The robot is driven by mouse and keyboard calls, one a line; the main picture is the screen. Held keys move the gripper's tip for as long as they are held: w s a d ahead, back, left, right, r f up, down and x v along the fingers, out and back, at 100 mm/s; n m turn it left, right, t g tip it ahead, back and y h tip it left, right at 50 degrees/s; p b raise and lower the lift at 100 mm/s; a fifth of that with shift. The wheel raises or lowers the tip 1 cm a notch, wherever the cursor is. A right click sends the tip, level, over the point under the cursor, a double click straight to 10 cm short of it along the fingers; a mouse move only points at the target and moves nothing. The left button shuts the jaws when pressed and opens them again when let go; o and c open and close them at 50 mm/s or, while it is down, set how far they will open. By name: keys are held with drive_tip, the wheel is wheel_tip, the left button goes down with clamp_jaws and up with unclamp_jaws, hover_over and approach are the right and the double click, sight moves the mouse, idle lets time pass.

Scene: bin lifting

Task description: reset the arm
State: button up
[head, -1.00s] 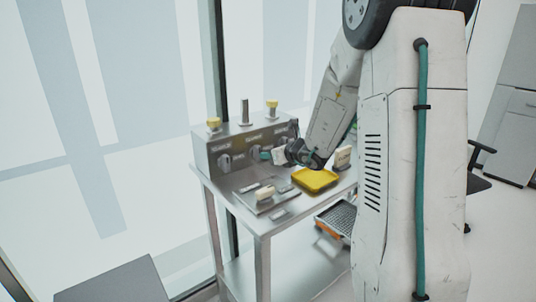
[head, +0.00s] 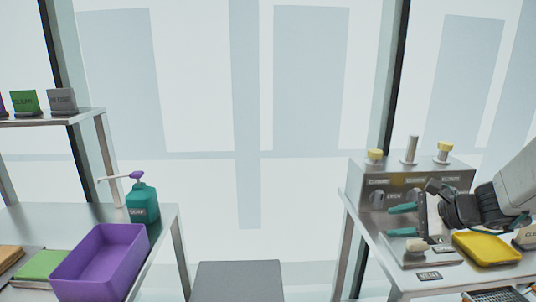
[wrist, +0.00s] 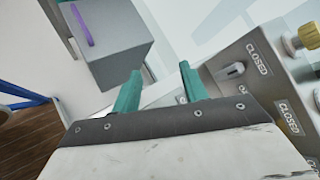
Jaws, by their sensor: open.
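My gripper (head: 402,209) is at the right of the head view, in front of the grey control box (head: 415,180) and above the metal table. Its two teal fingers point left, spread apart with nothing between them. In the wrist view my gripper (wrist: 160,88) also shows open and empty. The control box (wrist: 262,68) with knobs and "CLOSED" labels lies to its right there. My arm enters the head view from the right edge.
A yellow tray (head: 487,249) lies on the right table below my arm. At left, a purple bin (head: 100,262) and a teal soap bottle (head: 142,203) stand on another table. A grey block (head: 238,281) stands between the tables. Signs stand on a shelf (head: 60,119).

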drive_tip(key=s+a+r+n+g+h, duration=0.1)
drive_tip(key=s+a+n+g, duration=0.3)
drive_tip(key=s, duration=0.3)
drive_tip(key=s+a+r+n+g+h, duration=0.1)
drive_tip(key=s+a+n+g, duration=0.2)
drive_tip(key=s+n, duration=0.45)
drive_tip(key=s+r+n+h, duration=0.2)
drive_tip(key=s+n+h, duration=0.1)
drive_tip(key=s, duration=0.3)
drive_tip(key=s+d+r+n+h, duration=0.1)
drive_tip(key=s+r+n+h, duration=0.1)
drive_tip(key=s+n, duration=0.3)
drive_tip(key=shift+s+d+h, duration=0.2)
drive_tip(key=shift+s+h, duration=0.3)
drive_tip(key=shift+s, duration=0.55)
drive_tip(key=shift+c, duration=0.8)
drive_tip(key=shift+d, duration=0.1)
